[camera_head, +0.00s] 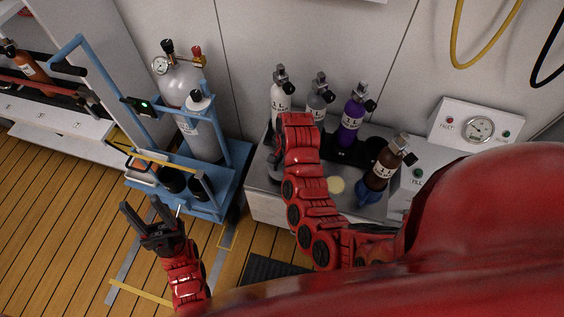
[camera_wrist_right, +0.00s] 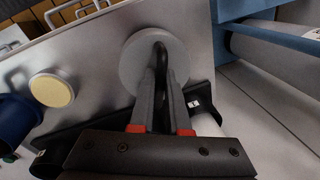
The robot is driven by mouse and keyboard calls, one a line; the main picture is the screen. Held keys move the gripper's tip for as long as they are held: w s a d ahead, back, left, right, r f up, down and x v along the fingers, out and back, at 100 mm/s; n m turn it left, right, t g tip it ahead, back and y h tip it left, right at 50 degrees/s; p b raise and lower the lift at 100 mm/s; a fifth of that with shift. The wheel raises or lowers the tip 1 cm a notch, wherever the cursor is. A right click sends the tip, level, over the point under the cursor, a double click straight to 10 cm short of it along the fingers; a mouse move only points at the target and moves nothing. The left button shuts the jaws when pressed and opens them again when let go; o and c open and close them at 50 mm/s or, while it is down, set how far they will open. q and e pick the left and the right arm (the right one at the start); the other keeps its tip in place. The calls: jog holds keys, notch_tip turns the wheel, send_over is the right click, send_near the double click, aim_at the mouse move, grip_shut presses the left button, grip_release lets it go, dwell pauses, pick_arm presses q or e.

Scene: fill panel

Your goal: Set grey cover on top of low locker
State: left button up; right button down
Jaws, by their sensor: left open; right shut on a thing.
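The grey cover (camera_wrist_right: 140,62) is a round disc with a dark loop handle, seen in the right wrist view. My right gripper (camera_wrist_right: 160,78) is shut on that handle, with the disc against or just above a steel top. In the head view the right arm (camera_head: 300,165) hides the cover and most of the gripper. The steel-topped low cabinet (camera_head: 263,203) below it, also in the wrist view (camera_wrist_right: 95,50), looks like the low locker, though no label confirms this. My left gripper (camera_head: 151,213) is open and empty above the floor, in front of the blue trolley.
A pale yellow disc (camera_wrist_right: 52,90) lies near the cover. The blue trolley (camera_head: 205,210) with a grey cylinder (camera_head: 185,82) stands to the left.

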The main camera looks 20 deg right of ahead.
jog(key=shift+s+f, duration=0.1)
jog(key=shift+f, duration=1.5)
jog(key=shift+f, duration=0.1)
jog(key=c, duration=1.3)
grip_release()
jog(key=shift+f, duration=0.1)
jog(key=shift+c, duration=0.2)
jog(key=o, duration=0.4)
jog(key=shift+o, duration=0.2)
